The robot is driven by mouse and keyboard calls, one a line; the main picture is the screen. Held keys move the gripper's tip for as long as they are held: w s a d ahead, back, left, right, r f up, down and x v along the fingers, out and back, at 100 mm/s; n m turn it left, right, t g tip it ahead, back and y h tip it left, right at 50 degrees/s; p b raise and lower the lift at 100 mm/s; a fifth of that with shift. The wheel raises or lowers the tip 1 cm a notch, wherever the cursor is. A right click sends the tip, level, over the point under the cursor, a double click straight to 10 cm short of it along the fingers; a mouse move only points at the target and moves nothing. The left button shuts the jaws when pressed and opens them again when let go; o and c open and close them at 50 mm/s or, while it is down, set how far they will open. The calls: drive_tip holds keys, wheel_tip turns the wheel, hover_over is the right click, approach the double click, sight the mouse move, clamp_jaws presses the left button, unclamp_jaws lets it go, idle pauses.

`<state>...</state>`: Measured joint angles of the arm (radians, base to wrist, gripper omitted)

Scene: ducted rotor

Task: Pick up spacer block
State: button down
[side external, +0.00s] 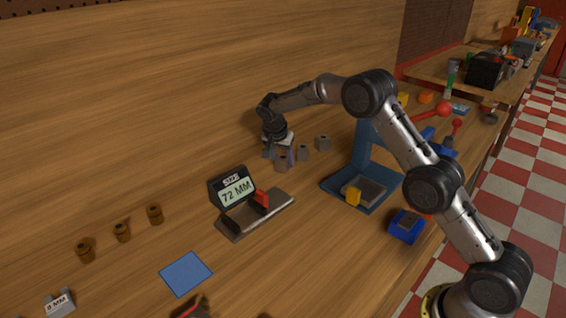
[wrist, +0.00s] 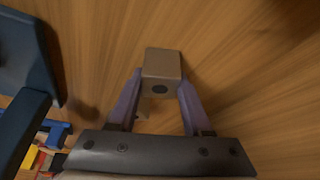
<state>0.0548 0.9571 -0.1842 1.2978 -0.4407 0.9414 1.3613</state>
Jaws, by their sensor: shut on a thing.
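A small grey-brown spacer block (wrist: 162,66) with a dark round hole sits between the two purple fingers of my gripper (wrist: 160,84) in the wrist view. The fingers touch it on both sides and are shut on it. In the side external view my gripper (side external: 279,154) points down at the back of the bench, with the held block (side external: 282,164) at its fingertips. I cannot tell whether the block is clear of the table.
A gauge with a "72 MM" display (side external: 235,190) and red jaw stands to the front left. A blue press-like stand (side external: 345,187) is to the right, with a blue tray (side external: 406,228) nearer. Brown cylinders (side external: 122,232) and a blue mat (side external: 186,274) lie left.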

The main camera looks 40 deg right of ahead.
sight(285, 156)
drive_tip(key=shift+r, duration=0.15)
drive_tip(key=shift+r, duration=0.55)
wheel_tip(285, 156, up, 2)
drive_tip(key=shift+s+r, duration=0.1)
drive_tip(key=shift+r, duration=0.05)
drive_tip(key=s+a+r, duration=0.2)
drive_tip(key=s+r, duration=0.7)
drive_tip(key=s, duration=0.4)
drive_tip(key=shift+s+a+r, duration=0.2)
drive_tip(key=shift+s+a, duration=0.05)
drive_tip(key=shift+s, duration=0.05)
